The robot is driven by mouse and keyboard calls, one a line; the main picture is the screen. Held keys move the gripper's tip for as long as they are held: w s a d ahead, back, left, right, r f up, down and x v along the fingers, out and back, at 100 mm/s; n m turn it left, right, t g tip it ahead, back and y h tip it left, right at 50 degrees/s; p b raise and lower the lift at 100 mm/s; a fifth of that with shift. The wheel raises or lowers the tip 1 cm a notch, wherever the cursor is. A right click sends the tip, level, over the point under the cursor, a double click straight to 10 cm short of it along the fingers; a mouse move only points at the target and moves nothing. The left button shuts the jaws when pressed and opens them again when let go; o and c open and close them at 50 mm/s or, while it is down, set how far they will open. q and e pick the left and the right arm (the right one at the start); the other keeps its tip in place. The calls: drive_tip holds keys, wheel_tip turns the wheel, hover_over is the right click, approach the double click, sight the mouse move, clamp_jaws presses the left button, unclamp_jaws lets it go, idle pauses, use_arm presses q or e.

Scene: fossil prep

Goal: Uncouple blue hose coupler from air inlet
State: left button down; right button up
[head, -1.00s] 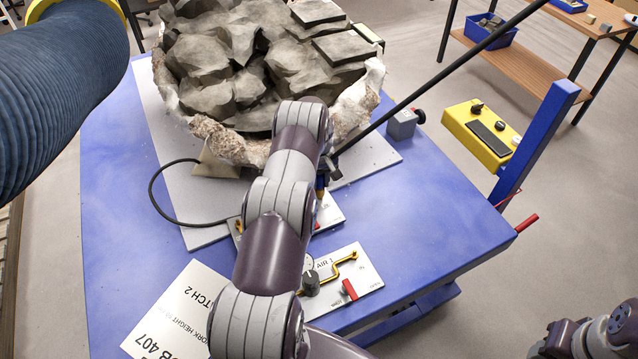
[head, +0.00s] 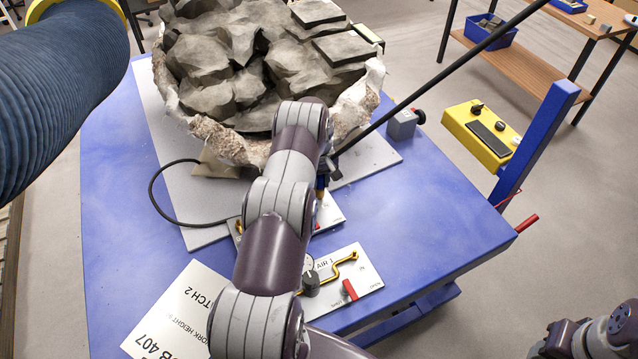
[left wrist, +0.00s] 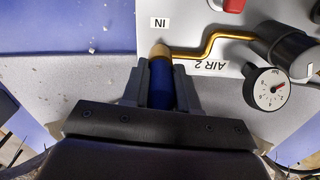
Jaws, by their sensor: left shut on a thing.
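The blue hose coupler (left wrist: 161,85) is between the fingers of my left gripper (left wrist: 162,88), which is shut on it in the left wrist view. The coupler's far end meets the brass air inlet (left wrist: 161,52) beside the "IN" label on the AIR 2 panel (left wrist: 195,22); I see no gap between them. In the head view my left arm hides most of the gripper, and only a small dark blue part of it or the coupler shows beside the wrist. The lower right of the head view shows part of my right arm, but not its gripper fingers.
A gauge (left wrist: 269,89) and a dark knob (left wrist: 283,48) sit close right of the coupler. The AIR 1 panel (head: 365,290) lies nearer on the blue table (head: 440,225). A large fossil block (head: 225,80) stands behind. A black rod (head: 440,75) slants across to the upper right.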

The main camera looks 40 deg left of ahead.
use_arm(q)
drive_tip(key=shift+s+d+f, duration=0.25)
drive_tip(key=shift+s+f, duration=0.1)
drive_tip(key=shift+f, duration=0.05)
drive_tip(key=shift+w+r, duration=0.1)
drive_tip(key=shift+r, duration=0.2)
drive_tip(key=shift+w+a+r, duration=0.15)
drive_tip(key=shift+w+a, duration=0.05)
use_arm(e)
drive_tip(key=shift+w+a+r, duration=0.1)
drive_tip(key=shift+w+a, duration=0.1)
drive_tip(key=shift+w, duration=0.1)
use_arm(q)
drive_tip(key=shift+r, duration=0.15)
